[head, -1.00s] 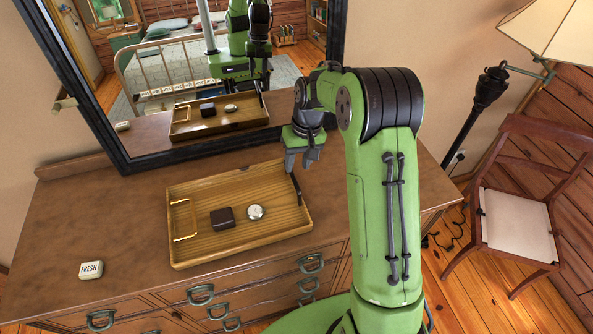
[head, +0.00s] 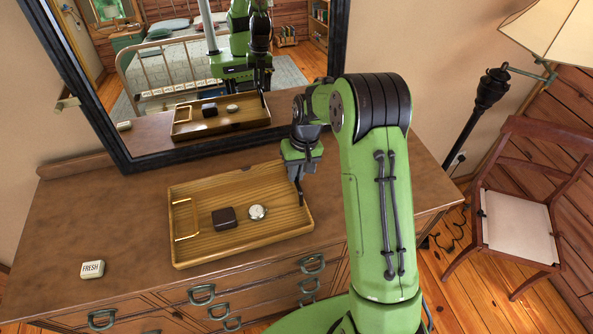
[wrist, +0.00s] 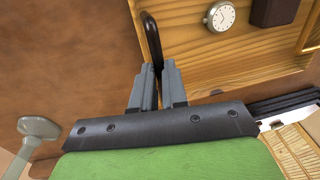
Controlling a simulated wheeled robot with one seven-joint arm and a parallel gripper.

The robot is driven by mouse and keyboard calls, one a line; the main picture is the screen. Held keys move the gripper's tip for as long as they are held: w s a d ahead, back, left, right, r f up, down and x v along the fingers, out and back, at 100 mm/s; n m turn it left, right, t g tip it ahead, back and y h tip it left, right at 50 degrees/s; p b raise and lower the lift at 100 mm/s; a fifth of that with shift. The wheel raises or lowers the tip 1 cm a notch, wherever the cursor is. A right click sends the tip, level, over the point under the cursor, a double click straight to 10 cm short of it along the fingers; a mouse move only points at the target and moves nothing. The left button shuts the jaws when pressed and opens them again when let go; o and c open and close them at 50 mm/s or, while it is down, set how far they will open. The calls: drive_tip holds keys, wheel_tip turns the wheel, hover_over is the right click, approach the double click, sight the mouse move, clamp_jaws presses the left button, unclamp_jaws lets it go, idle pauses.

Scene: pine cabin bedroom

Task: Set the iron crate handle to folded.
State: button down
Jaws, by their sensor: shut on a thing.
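A shallow wooden crate (head: 240,246) with striped boards lies on the brown dresser top. Its dark iron handle (head: 300,190) is at the right end, standing up from the rim, with its upper part hidden by my gripper. A brass handle (head: 174,222) lies at the left end. My gripper (head: 299,170) is above the right end of the crate, shut on the iron handle. In the wrist view the black bar of the iron handle (wrist: 151,40) runs into the narrow gap between the grey fingers (wrist: 158,72).
A dark brown box (head: 224,217) and a round white-faced clock (head: 257,212) are inside the crate. A tin marked FRESH (head: 92,269) sits at the dresser's front left. A black-framed mirror (head: 120,165) stands behind. A chair (head: 515,220) and lamp (head: 490,95) are right.

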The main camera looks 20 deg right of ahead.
drive_tip(key=a+f+h, duration=0.1)
drive_tip(key=a+h, duration=0.1)
drive_tip(key=h, duration=0.1)
drive_tip(key=a+f+h, duration=0.1)
drive_tip(key=a+h, duration=0.2)
drive_tip(key=h, duration=0.1)
drive_tip(key=a+f+h, duration=0.1)
drive_tip(key=a+h, duration=0.1)
drive_tip(key=h, duration=0.2)
drive_tip(key=shift+s+a+f+p, duration=0.1)
drive_tip(key=shift+a+f+p, duration=0.1)
drive_tip(key=shift+f+p, duration=0.15)
drive_tip(key=shift+a+f+h+b, duration=0.4)
drive_tip(key=shift+f+h+b, duration=0.15)
drive_tip(key=shift+f+h, duration=0.35)
drive_tip(key=shift+a+f+h+b, duration=0.2)
drive_tip(key=shift+f+h+b, duration=0.1)
drive_tip(key=shift+h+b, duration=0.5)
